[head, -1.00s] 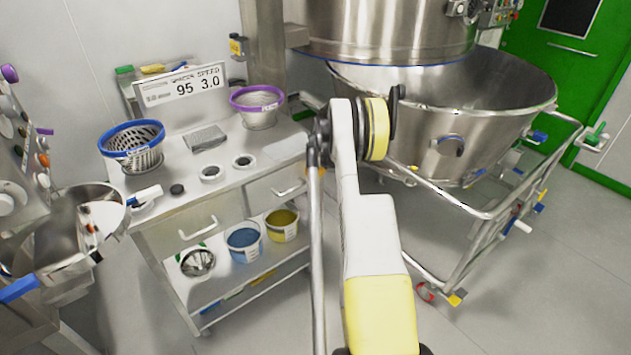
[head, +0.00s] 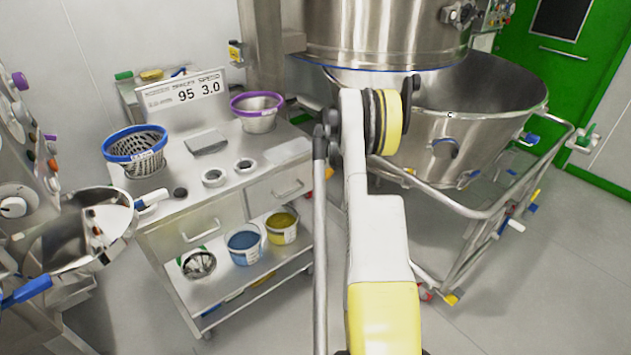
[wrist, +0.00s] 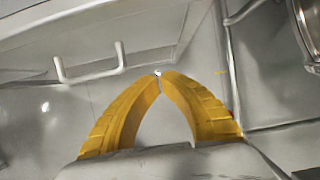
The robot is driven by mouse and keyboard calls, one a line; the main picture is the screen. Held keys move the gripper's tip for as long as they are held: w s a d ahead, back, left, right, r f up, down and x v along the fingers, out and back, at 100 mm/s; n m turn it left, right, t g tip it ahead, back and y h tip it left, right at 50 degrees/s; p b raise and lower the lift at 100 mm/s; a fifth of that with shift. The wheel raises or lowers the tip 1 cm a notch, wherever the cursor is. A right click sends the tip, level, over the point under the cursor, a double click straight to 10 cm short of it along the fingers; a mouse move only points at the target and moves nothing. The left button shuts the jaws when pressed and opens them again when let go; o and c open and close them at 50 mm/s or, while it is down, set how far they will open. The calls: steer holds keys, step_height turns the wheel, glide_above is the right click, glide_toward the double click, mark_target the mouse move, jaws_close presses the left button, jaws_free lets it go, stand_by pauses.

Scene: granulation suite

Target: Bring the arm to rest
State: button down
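My gripper shows in the wrist view as two yellow fingers (wrist: 160,76) that curve inward until their tips meet. No object shows between them; the gap below the tips is empty. In the wrist view a drawer handle (wrist: 90,66) of the steel cart lies beyond the fingers, to the left, apart from them. In the head view my white and yellow arm stands upright in the middle, in front of the large steel bowl. The gripper itself is hidden in the head view.
The steel cart (head: 262,172) stands left of my arm, with a blue-rimmed basket (head: 135,150), a purple-rimmed sieve (head: 257,110) and a sign (head: 182,92) on top. The wheeled steel bowl (head: 470,120) is close on the right. Open floor (head: 560,270) lies front right.

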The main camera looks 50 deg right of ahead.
steer(key=p+v, duration=0.1)
steer(key=v, duration=0.4)
steer(key=shift+s+d+r+p, duration=0.1)
steer(key=shift+r+p, duration=0.3)
steer(key=shift+r, duration=0.05)
steer(key=w+a+r+n, duration=0.1)
steer(key=a+r+n, duration=0.85)
steer(key=a, duration=0.55)
steer(key=w+a+r+n, duration=0.1)
steer(key=a+r+n, duration=0.7)
steer(key=a+r, duration=0.5)
steer(key=s+a+r+n+t, duration=0.1)
steer(key=s+a+n, duration=0.25)
steer(key=a, duration=0.35)
steer(key=s+a+r+n+t, duration=0.1)
steer(key=s+a+n, duration=0.2)
steer(key=a+n, duration=0.35)
steer(key=s+a+f+n+t+y, duration=0.1)
steer(key=s+a+f+n, duration=0.2)
steer(key=s+a+n, duration=0.8)
steer(key=shift+s+a, duration=0.75)
steer(key=shift+a, duration=0.2)
steer(key=shift+r, duration=0.2)
